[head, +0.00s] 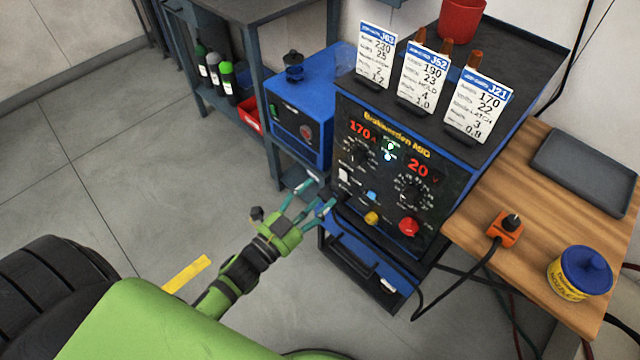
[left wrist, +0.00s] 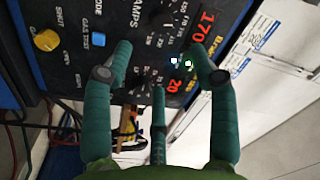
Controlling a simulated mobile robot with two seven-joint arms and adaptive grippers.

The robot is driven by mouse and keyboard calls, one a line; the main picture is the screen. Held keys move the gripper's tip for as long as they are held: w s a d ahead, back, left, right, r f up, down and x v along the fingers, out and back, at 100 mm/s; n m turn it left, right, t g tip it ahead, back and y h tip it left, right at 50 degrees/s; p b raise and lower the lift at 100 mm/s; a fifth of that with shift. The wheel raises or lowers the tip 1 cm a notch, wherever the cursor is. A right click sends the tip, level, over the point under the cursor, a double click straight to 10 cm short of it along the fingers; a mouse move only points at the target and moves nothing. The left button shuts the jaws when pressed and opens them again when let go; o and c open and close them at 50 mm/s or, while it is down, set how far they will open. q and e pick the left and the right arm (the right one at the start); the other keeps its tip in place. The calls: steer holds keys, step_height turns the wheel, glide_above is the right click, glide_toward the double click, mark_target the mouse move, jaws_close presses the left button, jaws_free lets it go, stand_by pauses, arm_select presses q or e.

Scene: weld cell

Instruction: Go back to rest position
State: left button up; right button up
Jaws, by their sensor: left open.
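My left gripper (head: 307,203) is open and empty, with its green arm coming in from the bottom left in the head view. Its teal fingers stand in front of the lower left of the welding machine (head: 345,190), beside its control panel. In the left wrist view the spread fingers (left wrist: 160,75) frame the panel, with the red displays, a yellow knob (left wrist: 47,40) and a blue button (left wrist: 98,40) showing. I cannot tell from these views how far the fingertips are from the panel. My right gripper is not in view.
A wooden bench (head: 470,222) with an orange switch box (head: 506,228), a blue-lidded tub (head: 582,275) and a grey tray (head: 590,165) stands at the right. Job cards (head: 424,78) and a red cup (head: 461,18) sit on the machine. A blue unit (head: 312,100) stands behind.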

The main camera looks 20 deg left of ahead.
arm_select(q)
steer(key=s+a+f+n+g+y+p, duration=0.1)
steer(key=s+f+n+g+y, duration=0.15)
steer(key=s+f+g, duration=0.75)
steer(key=s+a+f+n+t+y+p, duration=0.1)
steer(key=s+a+f+n+y+p, duration=0.2)
steer(key=f, duration=1.5)
steer(key=s+f+n+g, duration=0.2)
steer(key=s+f+g, duration=0.2)
steer(key=s, duration=0.7)
steer(key=s+d+f+n+g, duration=0.1)
steer(key=s+f+g, duration=0.3)
steer(key=s, duration=0.8)
steer(key=shift+s+d+f+n, duration=0.25)
steer(key=shift+f+n, duration=0.5)
steer(key=shift+f, duration=0.2)
